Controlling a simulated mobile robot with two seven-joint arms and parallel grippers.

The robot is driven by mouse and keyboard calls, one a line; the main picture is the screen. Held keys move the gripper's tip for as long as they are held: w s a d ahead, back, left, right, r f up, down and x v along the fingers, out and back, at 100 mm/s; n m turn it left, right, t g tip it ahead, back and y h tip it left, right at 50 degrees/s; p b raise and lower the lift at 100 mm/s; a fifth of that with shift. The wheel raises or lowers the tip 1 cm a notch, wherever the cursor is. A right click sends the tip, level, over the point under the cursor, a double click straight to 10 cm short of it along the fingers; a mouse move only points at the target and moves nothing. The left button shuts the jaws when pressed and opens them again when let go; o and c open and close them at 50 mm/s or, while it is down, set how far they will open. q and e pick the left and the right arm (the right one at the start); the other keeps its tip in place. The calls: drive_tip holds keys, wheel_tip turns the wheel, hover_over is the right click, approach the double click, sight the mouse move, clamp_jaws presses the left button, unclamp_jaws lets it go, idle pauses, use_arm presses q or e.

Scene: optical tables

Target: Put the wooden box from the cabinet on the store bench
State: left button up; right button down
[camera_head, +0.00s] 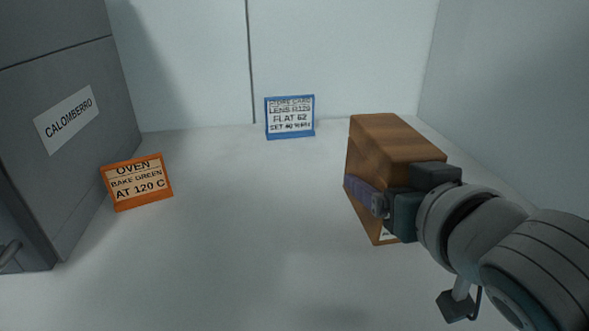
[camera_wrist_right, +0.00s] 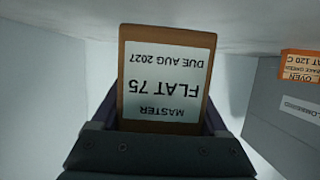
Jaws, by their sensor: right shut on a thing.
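The wooden box (camera_head: 398,138) is brown and stands upright at the right of the head view, over the pale bench surface (camera_head: 235,220). My right gripper (camera_head: 365,195) comes in from the right and is shut on the box. In the right wrist view the box (camera_wrist_right: 207,85) sits between the fingers, its white label upside down, reading "MASTER FLAT 75 DUE AUG 2027". I cannot tell whether the box touches the surface. My left gripper is not in view. No cabinet is identifiable.
A grey oven-like unit (camera_head: 65,150) labelled "CALOMBERRO" stands at left. An orange sign (camera_head: 137,182) reads "OVEN BAKE GREEN AT 120 C". A blue-framed sign (camera_head: 290,117) reading "FLAT 62" stands near the back wall. The middle of the surface is clear.

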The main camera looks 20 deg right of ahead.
drive_tip(key=shift+f+b, duration=0.65)
drive_tip(key=shift+f, duration=1.2)
unclamp_jaws()
drive_tip(key=shift+f, duration=0.1)
drive_tip(key=p+v, duration=0.1)
drive_tip(key=v, duration=1.1)
